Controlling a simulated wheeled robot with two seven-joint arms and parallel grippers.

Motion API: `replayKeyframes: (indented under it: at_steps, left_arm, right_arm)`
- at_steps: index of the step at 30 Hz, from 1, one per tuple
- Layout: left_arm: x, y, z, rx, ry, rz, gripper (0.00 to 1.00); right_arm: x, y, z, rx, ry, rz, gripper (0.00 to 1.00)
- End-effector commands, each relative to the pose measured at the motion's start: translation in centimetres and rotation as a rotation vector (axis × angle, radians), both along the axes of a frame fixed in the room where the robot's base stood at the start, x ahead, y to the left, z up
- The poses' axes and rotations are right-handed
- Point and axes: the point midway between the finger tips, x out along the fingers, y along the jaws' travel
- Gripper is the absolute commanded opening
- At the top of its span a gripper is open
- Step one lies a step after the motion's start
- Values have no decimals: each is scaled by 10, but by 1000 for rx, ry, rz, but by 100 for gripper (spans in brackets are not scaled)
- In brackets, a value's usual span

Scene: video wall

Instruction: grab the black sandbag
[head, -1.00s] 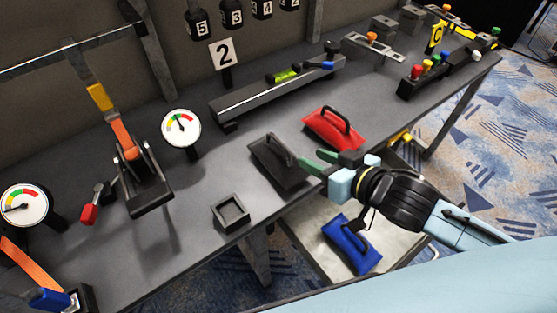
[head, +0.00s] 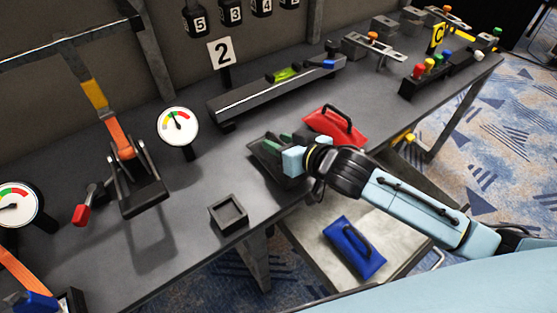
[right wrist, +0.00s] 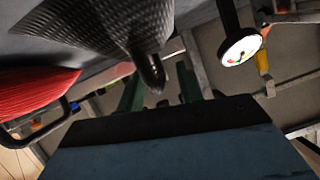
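The black sandbag (head: 264,156) lies on the grey table, partly hidden by my right gripper (head: 284,141) in the head view. In the right wrist view its dark woven body (right wrist: 110,22) fills the upper left, and its black handle reaches down between the two green fingers of my right gripper (right wrist: 158,78). The fingers are spread, with space seen on both sides of the handle, so the gripper is open. My left gripper is not in view.
A red sandbag (head: 336,127) lies right beside the black one; it also shows in the right wrist view (right wrist: 30,90). A blue sandbag (head: 354,247) lies on the lower shelf (head: 310,235). A small square tray (head: 228,214) and a gauge (head: 178,127) stand to the left.

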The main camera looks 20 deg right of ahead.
Motion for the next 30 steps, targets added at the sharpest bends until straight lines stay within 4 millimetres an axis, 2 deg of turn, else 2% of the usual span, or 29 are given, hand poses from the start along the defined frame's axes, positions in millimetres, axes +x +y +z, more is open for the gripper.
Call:
replayKeyframes:
  at_steps: [9, 18, 30]
  left_arm:
    - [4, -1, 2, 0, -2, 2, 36]
    - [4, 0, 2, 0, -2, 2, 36]
    - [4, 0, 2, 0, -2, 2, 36]
  right_arm:
    - [5, 3, -2, 0, 0, 1, 36]
    - [4, 2, -2, 0, 0, 1, 0]
    - [4, 3, -2, 1, 0, 2, 0]
